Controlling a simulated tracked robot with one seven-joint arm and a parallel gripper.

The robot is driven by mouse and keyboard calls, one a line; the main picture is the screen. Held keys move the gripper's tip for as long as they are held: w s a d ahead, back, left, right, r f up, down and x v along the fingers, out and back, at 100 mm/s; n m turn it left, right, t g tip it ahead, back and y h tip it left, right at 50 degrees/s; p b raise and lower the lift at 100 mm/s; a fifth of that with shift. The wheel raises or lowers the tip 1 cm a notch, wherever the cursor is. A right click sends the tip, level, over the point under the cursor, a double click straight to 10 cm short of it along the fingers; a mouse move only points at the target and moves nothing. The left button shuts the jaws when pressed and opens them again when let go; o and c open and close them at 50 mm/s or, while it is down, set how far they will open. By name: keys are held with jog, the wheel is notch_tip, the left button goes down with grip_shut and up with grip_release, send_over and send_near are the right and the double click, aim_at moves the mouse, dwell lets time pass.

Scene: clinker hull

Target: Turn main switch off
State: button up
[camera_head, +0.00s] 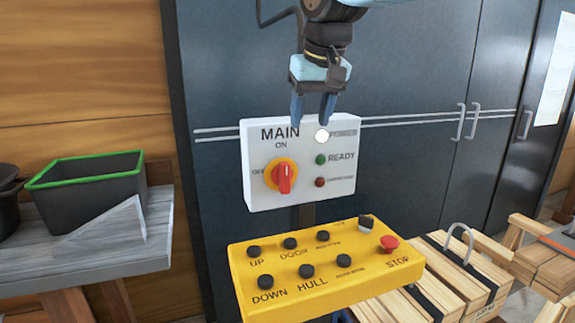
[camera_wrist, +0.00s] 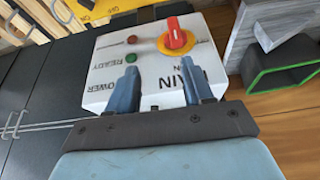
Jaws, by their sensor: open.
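The main switch (camera_head: 283,176) is a red rotary handle on a round yellow plate, on the left of a white control box (camera_head: 258,202) marked MAIN. Its handle stands about upright, towards the ON label above it. A label at its left is partly readable. It also shows in the wrist view (camera_wrist: 176,38), upside down. The white power lamp (camera_head: 322,136) looks lit. My gripper (camera_head: 312,122) is open and empty, its blue fingers pointing down in front of the box's upper part, above and right of the switch. In the wrist view its fingers (camera_wrist: 162,78) partly cover the box's lettering.
A yellow button panel (camera_head: 330,283) with a red STOP knob (camera_head: 389,243) stands below the box. A black crate with green rim (camera_head: 85,187) sits on a grey bench at left. Dark cabinets (camera_head: 400,60) stand behind.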

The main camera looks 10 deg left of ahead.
aim_at(286, 164)
jog(key=a+x, duration=0.1)
jog(key=x, duration=0.3)
jog(key=a+x, duration=0.1)
jog(key=x, duration=0.4)
jog(key=a+x, duration=0.1)
jog(key=x, duration=0.3)
jog(key=shift+a+f, duration=0.1)
jog(key=shift+a, duration=0.05)
jog(key=shift+c, duration=0.3)
